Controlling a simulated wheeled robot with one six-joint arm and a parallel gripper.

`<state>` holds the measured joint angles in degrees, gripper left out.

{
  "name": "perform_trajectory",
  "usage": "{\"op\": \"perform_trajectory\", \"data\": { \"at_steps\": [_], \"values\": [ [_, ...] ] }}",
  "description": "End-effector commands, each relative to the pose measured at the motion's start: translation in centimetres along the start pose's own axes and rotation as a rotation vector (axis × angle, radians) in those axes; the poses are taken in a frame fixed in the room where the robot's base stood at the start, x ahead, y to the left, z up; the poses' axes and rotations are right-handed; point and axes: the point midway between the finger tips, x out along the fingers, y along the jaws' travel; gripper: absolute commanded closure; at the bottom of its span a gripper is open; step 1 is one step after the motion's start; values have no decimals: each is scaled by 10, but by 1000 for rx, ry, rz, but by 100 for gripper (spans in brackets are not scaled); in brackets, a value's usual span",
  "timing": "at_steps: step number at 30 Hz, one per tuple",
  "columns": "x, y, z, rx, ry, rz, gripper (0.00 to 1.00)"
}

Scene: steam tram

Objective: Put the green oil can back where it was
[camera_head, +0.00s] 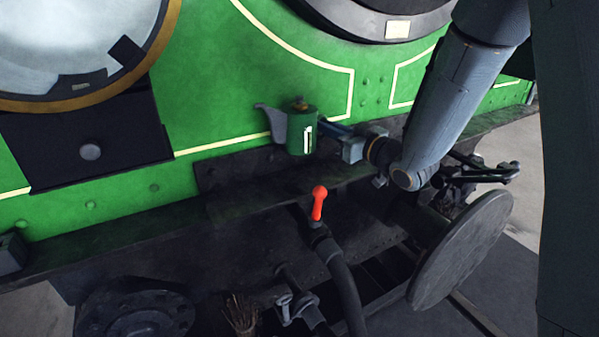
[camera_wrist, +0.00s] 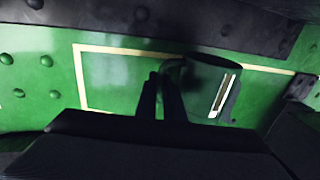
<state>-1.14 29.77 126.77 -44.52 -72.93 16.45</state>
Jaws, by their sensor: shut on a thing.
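The green oil can (camera_head: 302,133) has a grey spout pointing left, a brassy cap and a white mark on its side. It is upright in front of the green tram panel, just above the dark ledge (camera_head: 240,165); I cannot tell whether it touches the ledge. My gripper (camera_head: 325,128) comes from the right and is shut on the can's right side. In the wrist view the can (camera_wrist: 205,88) shows dark beyond my fingers (camera_wrist: 162,90), which close at its handle.
A red-handled valve (camera_head: 319,203) with a hose stands below the can. A round buffer disc (camera_head: 462,250) juts out at the lower right. The ledge left of the can is clear.

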Motion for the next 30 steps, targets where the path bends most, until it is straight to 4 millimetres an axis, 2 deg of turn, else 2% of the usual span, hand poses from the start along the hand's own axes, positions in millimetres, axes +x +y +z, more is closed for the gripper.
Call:
{"op": "perform_trajectory", "data": {
  "at_steps": [2, 9, 17, 24, 30],
  "values": [
    [-1, -2, -1, 1, 4, -21, 100],
    [4, -12, 36, 4, 0, -40, 100],
    [4, -12, 57, 1, 2, -41, 100],
    [3, -11, 87, 3, 1, -37, 100],
    [3, -10, 95, 0, 4, -36, 100]
  ]
}}
